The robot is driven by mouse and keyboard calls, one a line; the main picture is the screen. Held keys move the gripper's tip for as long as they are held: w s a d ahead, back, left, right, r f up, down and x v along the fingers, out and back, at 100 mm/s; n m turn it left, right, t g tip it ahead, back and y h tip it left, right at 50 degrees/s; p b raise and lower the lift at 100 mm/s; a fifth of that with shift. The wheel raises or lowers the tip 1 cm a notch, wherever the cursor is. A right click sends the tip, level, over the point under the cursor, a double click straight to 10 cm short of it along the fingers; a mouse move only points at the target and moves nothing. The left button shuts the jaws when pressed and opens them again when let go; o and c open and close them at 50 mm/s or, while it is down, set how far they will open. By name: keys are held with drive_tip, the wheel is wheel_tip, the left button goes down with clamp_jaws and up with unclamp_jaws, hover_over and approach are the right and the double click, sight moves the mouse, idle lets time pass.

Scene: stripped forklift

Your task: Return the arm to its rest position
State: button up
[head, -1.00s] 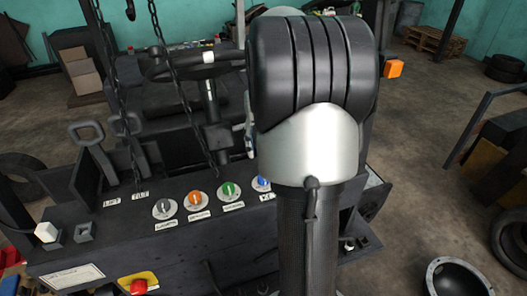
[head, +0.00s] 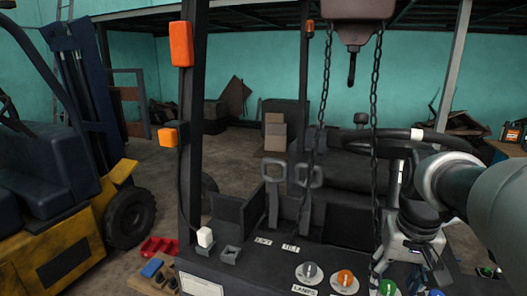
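My arm enters from the right edge in the head view as a large grey-green link. It reaches to the left and bends down at a silver joint. My gripper (head: 425,262) hangs at its end, near the right part of the forklift's control panel (head: 262,262). The gripper is partly hidden by my own arm, and its fingers are too small and dark to tell whether they are open or shut. I see nothing clearly held in it.
Coloured knobs, including an orange one (head: 345,278), line the panel. Two grey levers (head: 273,190) stand behind them. A hook (head: 352,62) hangs on chains above. A black post (head: 192,120) with orange lamps rises at left. A yellow forklift (head: 60,245) stands far left.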

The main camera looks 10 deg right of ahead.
drive_tip(key=s+a+f+n+t+b, duration=0.1)
drive_tip(key=s+a+f+n+b, duration=0.1)
drive_tip(key=s+a+f+b, duration=0.4)
drive_tip(key=s+a+f+n+t+b, duration=0.2)
drive_tip(key=s+a+f+b, duration=0.4)
drive_tip(key=a+f, duration=0.5)
drive_tip(key=shift+s+f+n+y+b, duration=0.4)
drive_tip(key=shift+f+b, duration=0.35)
drive_tip(key=shift+b, duration=0.2)
